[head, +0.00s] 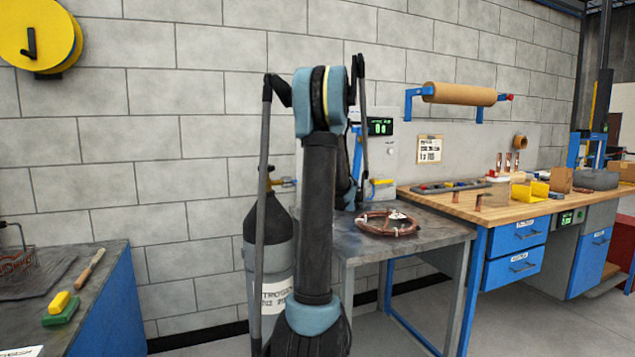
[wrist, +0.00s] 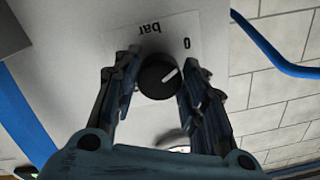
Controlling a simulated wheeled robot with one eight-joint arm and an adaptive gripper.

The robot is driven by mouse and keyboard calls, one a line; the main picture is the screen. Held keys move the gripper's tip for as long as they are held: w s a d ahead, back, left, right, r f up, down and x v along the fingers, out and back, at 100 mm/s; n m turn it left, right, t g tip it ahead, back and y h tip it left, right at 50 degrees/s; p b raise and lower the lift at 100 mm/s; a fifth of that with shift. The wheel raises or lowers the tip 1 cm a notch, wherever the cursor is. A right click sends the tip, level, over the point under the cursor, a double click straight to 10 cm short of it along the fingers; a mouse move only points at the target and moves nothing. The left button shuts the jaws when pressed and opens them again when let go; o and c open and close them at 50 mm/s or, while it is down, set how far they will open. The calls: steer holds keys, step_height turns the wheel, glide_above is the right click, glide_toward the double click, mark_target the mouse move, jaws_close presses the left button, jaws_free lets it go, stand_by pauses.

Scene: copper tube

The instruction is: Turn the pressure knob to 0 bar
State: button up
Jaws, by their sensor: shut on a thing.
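The pressure knob (wrist: 157,80) is a round black dial with a white pointer line, on a pale panel (wrist: 80,30) in the wrist view. The pointer slants up and right, roughly toward the printed "0" (wrist: 187,43), but does not clearly line up with it. The word "bar" (wrist: 150,28) appears upside down above the knob. My gripper (wrist: 160,63) is shut on the knob, one dark finger on each side. In the head view my arm hides the knob and gripper. A green-lit display (head: 380,126) shows there, its digits too small to read.
A grey table (head: 450,234) carries a copper coil (head: 388,222). A gas cylinder (head: 268,250) stands left of my arm. A wooden workbench (head: 470,203) with several tools is at right. A blue hose (wrist: 270,50) curves past the panel's right side.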

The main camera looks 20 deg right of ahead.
steer(key=o, duration=1.1)
steer(key=shift+c, duration=0.2)
steer(key=s, duration=1.2)
steer(key=shift+d+f, duration=0.15)
steer(key=shift+d, duration=0.25)
steer(key=shift+a, duration=0.1)
